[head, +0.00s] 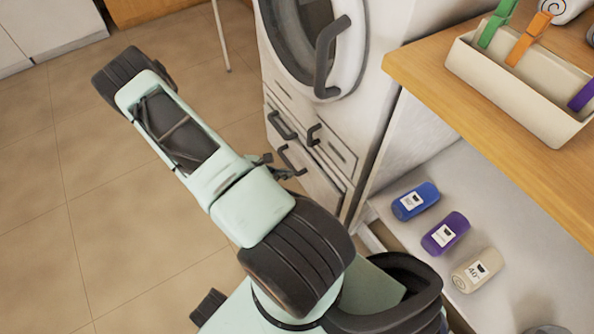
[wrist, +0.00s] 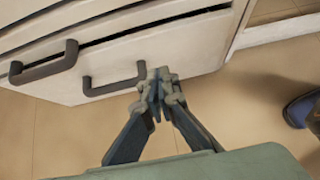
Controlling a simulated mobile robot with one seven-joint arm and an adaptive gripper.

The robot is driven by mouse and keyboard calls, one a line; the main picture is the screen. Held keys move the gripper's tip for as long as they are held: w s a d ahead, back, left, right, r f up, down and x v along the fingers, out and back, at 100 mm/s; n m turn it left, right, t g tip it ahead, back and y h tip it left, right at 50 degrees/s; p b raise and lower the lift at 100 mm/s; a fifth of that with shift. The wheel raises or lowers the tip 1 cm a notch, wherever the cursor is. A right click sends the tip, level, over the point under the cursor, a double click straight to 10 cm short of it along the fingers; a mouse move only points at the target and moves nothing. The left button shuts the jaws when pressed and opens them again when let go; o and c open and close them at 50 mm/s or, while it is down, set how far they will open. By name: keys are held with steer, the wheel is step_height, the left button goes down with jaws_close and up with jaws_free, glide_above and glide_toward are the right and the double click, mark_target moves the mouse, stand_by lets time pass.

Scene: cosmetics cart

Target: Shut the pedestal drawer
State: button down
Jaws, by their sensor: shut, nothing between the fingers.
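The pedestal drawer (head: 322,186) is the low white front under the round-doored machine, with a dark bar handle (head: 292,160). In the wrist view its white front (wrist: 190,57) fills the upper middle, with a dark gap along its top edge; it looks close to the body, and how far it stands out I cannot tell. My gripper (head: 268,161) is beside the drawer handle in the head view. In the wrist view my gripper (wrist: 158,80) is shut and empty, its tips just right of the handle (wrist: 113,80), at or very near the front. Contact is unclear.
Above are the white machine (head: 362,60) and another dark handle (head: 282,125). To the right, a wooden top (head: 450,93) carries a beige bin (head: 515,95); several bottles, one blue (head: 415,201), lie on the shelf below. Tiled floor (head: 100,220) at left is clear.

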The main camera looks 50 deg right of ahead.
steer(key=s+a+r+p, duration=0.1)
steer(key=s+a+p, duration=0.1)
steer(key=p, duration=0.1)
steer(key=s+a+r+p, duration=0.1)
steer(key=a+p, duration=0.1)
steer(key=p, duration=0.1)
steer(key=shift+s+r, duration=0.15)
steer(key=shift+s, duration=0.25)
steer(key=b, duration=0.3)
glide_toward(322, 180)
step_height(322, 180, down, 3)
steer(key=d, duration=0.2)
steer(key=s+d, duration=0.1)
steer(key=shift+d+f, duration=0.1)
steer(key=shift+f, duration=0.3)
steer(key=shift+s+d, duration=0.2)
steer(key=shift+d, duration=0.25)
steer(key=shift+d+f+b, duration=0.1)
steer(key=shift+f+b, duration=0.05)
steer(key=shift+b, duration=0.4)
